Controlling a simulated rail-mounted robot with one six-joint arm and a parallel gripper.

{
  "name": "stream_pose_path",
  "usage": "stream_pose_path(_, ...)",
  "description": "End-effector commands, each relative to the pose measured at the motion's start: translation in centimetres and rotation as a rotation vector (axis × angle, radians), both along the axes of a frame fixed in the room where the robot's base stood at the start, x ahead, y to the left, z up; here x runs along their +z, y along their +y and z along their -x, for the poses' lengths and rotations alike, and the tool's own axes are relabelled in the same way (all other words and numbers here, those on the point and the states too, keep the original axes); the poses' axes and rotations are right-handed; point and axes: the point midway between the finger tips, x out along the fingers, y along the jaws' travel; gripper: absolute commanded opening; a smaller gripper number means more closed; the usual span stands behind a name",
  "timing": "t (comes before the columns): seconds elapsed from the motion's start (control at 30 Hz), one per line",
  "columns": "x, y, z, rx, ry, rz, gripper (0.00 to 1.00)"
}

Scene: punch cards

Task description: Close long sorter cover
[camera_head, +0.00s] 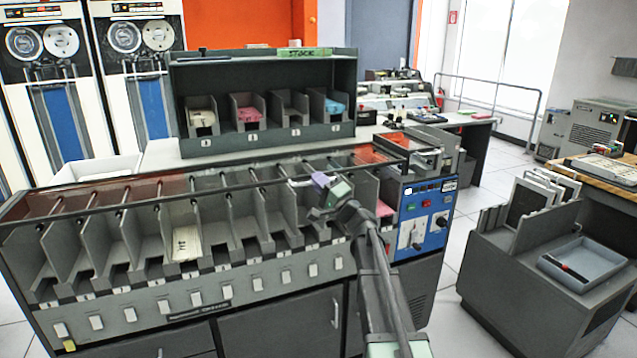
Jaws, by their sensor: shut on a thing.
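The long sorter (190,312) is a dark grey machine across the front left, with a row of open card pockets. Its long cover (130,199) is a see-through panel with a thin dark front bar, running along the top rear of the pockets. The pocket fronts lie uncovered below the bar; the cover's exact tilt is hard to tell. My gripper (318,184) reaches up from the lower right to the bar, right of its middle. It is shut at the cover's edge; the contact itself is small and partly hidden by the fingers.
A card (187,243) stands in one pocket. A blue control panel (424,216) is at the sorter's right end. A stock rack (265,142) with several card bins stands behind. A grey cart (545,265) with a tray stands at right, with clear floor between.

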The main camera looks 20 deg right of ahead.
Motion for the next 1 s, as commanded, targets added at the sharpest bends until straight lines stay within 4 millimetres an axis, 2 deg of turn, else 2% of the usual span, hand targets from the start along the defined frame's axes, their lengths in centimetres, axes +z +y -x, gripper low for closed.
stream_pose_path(0.47, -0.6, 0.1, 0.1, 0.001, 0.002, 0.000, 0.00)
stream_pose_path(0.5, -0.6, 0.1, 0.1, 0.001, 0.002, 0.000, 0.14)
stream_pose_path(0.57, -0.6, 0.1, 0.1, 0.001, 0.002, 0.000, 0.22)
stream_pose_path(0.87, -0.5, 0.0, 0.1, 0.000, 0.001, 0.000, 0.22)
stream_pose_path(1.0, -1.3, -0.4, 1.1, 0.000, 0.000, 0.000, 0.22)
